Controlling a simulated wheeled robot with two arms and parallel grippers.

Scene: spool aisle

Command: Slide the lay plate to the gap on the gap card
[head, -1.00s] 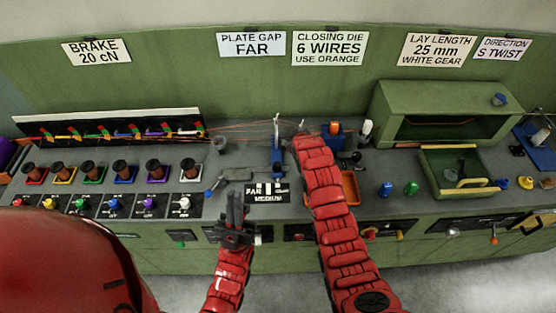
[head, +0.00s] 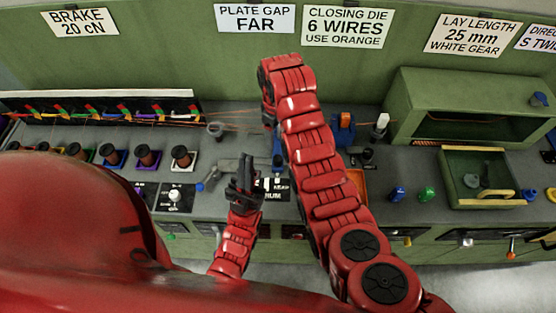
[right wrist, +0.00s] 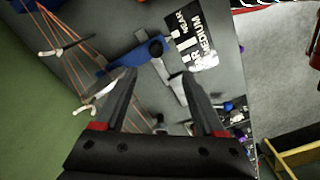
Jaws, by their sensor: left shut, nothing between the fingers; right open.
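The gap card (head: 255,17) on the back panel reads PLATE GAP FAR. The position board, marked NEAR, MEDIUM and FAR in the right wrist view (right wrist: 195,40), lies on the bench beside a blue piece (right wrist: 130,57) with a dark cylinder and a grey bar. I cannot tell for certain which piece is the lay plate. My right gripper (right wrist: 158,100) is open and empty above these, its fingers either side of the grey bar in the picture. My red right arm hides it in the head view. My left gripper (head: 245,165) is shut and empty, partly covering the board.
Orange wires (right wrist: 78,45) run to white-tipped pieces near the right gripper. Spools (head: 148,157) stand at the left. A green box (head: 470,105) and an open green tray (head: 485,200) stand at the right. Blue and green pegs (head: 426,194) stand on the bench front.

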